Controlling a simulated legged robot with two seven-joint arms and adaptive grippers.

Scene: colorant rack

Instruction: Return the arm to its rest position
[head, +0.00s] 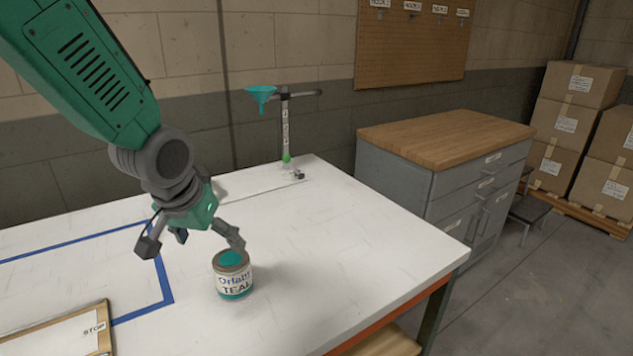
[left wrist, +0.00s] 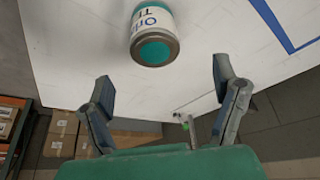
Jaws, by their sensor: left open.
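My left gripper (head: 190,244) hangs from the green arm over the white table, with its fingers spread wide and nothing between them. It also shows in the left wrist view (left wrist: 163,85), open and empty. A teal paint can (head: 233,280) labelled TEAL stands upright on the table, close to the gripper's right finger in the head view. I cannot tell whether that finger touches it. In the left wrist view the can (left wrist: 153,35) lies beyond the fingertips, apart from them. My right gripper is not in view.
A stand (head: 286,125) holding a teal funnel (head: 261,95) rises at the table's back corner. A STOP-marked tray (head: 60,335) lies front left, near a blue taped outline (head: 165,275). A grey cabinet (head: 400,180) stands behind right. The table's right part is clear.

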